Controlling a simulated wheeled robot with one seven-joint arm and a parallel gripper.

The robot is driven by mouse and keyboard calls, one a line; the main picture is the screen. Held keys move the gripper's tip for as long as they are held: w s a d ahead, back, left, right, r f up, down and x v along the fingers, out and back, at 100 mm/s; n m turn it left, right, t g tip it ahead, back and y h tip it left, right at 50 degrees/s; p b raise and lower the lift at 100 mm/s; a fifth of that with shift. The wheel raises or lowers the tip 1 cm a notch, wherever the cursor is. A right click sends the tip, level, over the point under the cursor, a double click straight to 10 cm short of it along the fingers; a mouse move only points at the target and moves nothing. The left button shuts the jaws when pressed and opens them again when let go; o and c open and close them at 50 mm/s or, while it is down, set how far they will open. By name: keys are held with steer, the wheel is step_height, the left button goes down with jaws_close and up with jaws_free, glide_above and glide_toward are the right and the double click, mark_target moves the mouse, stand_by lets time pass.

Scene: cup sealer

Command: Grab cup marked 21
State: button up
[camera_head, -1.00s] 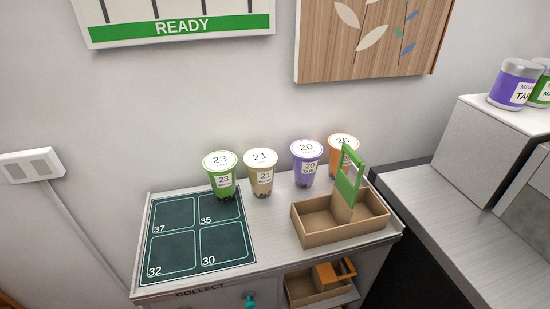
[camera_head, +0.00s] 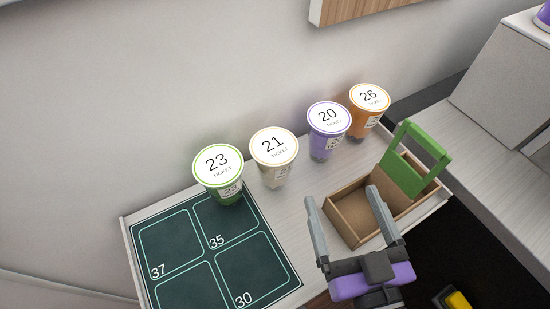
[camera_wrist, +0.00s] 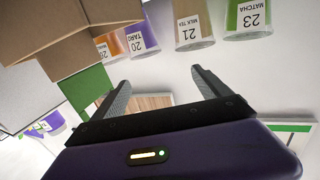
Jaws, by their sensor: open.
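The cup marked 21 (camera_head: 274,157) has a white lid and a pale body and stands upright on the counter. It is between the green cup 23 (camera_head: 219,172) and the purple cup 20 (camera_head: 328,130). In the wrist view cup 21 (camera_wrist: 189,27) appears upside down and reads milk tea. My gripper (camera_head: 340,193) is open and empty. It is in front of the cups, over the near side of the brown carrier, apart from cup 21.
An orange cup 26 (camera_head: 368,108) stands right of cup 20. A brown carrier (camera_head: 352,222) with a green handle (camera_head: 413,160) sits at the counter's right. A dark mat (camera_head: 160,215) with numbered squares lies at left. A wall is behind the cups.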

mark_target(283, 167)
steer(key=w+a+g, duration=0.2)
steer(key=a, duration=0.1)
steer(key=w+a+n+g, duration=0.1)
steer(key=w+a, duration=0.1)
steer(key=a, duration=0.1)
steer(key=w+a+g, duration=0.2)
steer(key=a, duration=0.1)
steer(key=shift+w+a+f+n+g, duration=0.1)
steer(key=shift+w+a+n+g, duration=0.2)
steer(key=shift+n, duration=0.1)
steer(key=shift+s+d+f, duration=0.1)
steer(key=shift+f, duration=0.25)
steer(key=shift+w+f, duration=0.2)
steer(key=shift+a+p+x, duration=0.15)
steer(key=shift+p+x, duration=0.15)
steer(key=shift+x, duration=1.45)
steer(key=shift+a+p+x, duration=0.15)
steer(key=shift+p+x, duration=0.15)
steer(key=shift+x, duration=1.45)
steer(key=shift+s, duration=0.1)
steer(key=c, duration=1.7)
steer(key=shift+c, duration=0.3)
steer(key=shift+r, duration=0.1)
steer(key=shift+r, duration=0.1)
